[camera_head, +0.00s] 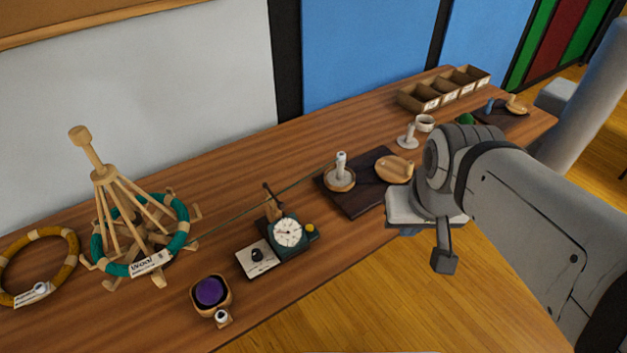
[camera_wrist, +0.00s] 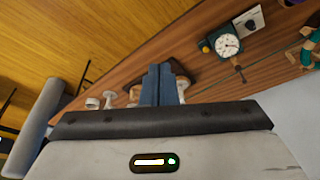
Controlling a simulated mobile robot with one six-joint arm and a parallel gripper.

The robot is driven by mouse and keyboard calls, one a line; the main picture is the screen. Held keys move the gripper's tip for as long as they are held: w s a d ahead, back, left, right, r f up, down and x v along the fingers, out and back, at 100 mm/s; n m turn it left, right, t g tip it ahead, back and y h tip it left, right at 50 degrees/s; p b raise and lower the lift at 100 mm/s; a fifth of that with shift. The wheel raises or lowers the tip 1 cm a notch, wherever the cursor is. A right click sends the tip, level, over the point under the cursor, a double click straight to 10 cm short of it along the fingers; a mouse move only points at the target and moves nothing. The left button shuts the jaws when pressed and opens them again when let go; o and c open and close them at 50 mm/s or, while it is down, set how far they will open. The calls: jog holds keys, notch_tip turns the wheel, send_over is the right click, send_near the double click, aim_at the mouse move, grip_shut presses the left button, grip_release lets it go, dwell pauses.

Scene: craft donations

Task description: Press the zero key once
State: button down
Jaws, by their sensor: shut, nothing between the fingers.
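A dark green device with a round white dial (camera_head: 288,232) stands near the table's front edge. A small yellow knob or key (camera_head: 310,228) is on its right side; I cannot read a label marking the zero key. In the wrist view the dial (camera_wrist: 228,45) and the yellow part (camera_wrist: 206,48) show at the upper right. My gripper (camera_wrist: 160,70) is shut and empty, its dark fingers together, apart from the device.
A white card with a black knob (camera_head: 260,257) lies left of the dial. A thread runs from the wooden winder with teal yarn (camera_head: 140,225) past the device to the spindle (camera_head: 340,172) on a dark board. A bowl with purple yarn (camera_head: 210,293) stands in front. Compartment boxes (camera_head: 420,98) stand behind.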

jog(key=shift+a, duration=0.1)
jog(key=w+d+f+n+t+h+b, duration=0.1)
jog(key=w+f+n+t+h+b, duration=0.25)
jog(key=w, duration=0.95)
jog(key=n+y+b, duration=0.5)
jog(key=n+y, duration=0.5)
jog(key=n, duration=0.5)
send_over(313, 229)
notch_tip(313, 229, down, 20)
jog(key=shift+f+g, duration=0.25)
jog(key=shift+g, duration=0.1)
jog(key=shift+a+f, duration=0.1)
notch_tip(313, 229, down, 7)
jog(key=b, duration=0.8)
jog(key=shift+f, duration=0.1)
jog(key=shift+f+b, duration=0.5)
jog(key=shift+f, duration=0.2)
